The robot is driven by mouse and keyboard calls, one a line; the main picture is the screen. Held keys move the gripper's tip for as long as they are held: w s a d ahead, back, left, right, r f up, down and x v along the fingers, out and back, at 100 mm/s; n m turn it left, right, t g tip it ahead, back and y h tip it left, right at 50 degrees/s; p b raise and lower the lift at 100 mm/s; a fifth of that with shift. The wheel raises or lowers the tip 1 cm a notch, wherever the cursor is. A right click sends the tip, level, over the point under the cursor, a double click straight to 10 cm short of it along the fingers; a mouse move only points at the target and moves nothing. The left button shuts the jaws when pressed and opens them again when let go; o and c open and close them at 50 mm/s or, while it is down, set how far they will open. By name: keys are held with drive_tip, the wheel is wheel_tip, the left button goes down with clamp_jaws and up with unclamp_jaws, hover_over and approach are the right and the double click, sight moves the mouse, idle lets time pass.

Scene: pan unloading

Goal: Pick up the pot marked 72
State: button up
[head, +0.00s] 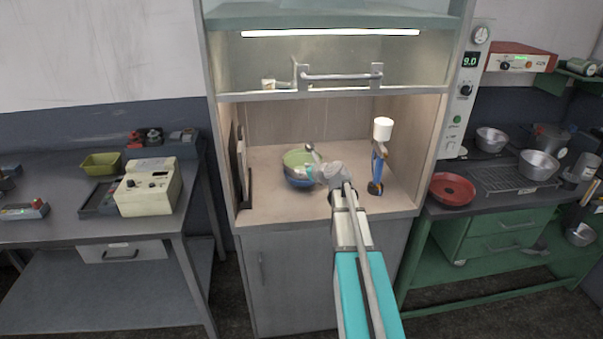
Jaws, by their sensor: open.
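My gripper (318,174) is inside the lit cabinet, at the end of my outstretched arm, and is open. It is just right of a green bowl (296,157) and a blue bowl (297,182) stacked together; whether it touches them I cannot tell. A ladle-like handle (312,151) shows by the bowls. Several metal pots stand at right: one at the back (491,140), one on the rack's right end (538,165), and one low on the shelf (580,235). No mark 72 is readable on any vessel.
A red pan (452,188) lies on the green bench (480,205). A grey bench (60,225) at left holds a beige device (148,188). The cabinet floor's front left is clear.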

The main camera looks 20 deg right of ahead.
sight(289, 168)
drive_tip(key=shift+b+x, duration=0.6)
drive_tip(key=shift+x, duration=1.65)
drive_tip(key=shift+b+x, duration=1.1)
drive_tip(key=shift+x, duration=1.5)
drive_tip(key=shift+a+f, duration=0.1)
drive_tip(key=shift+a, duration=0.1)
clamp_jaws()
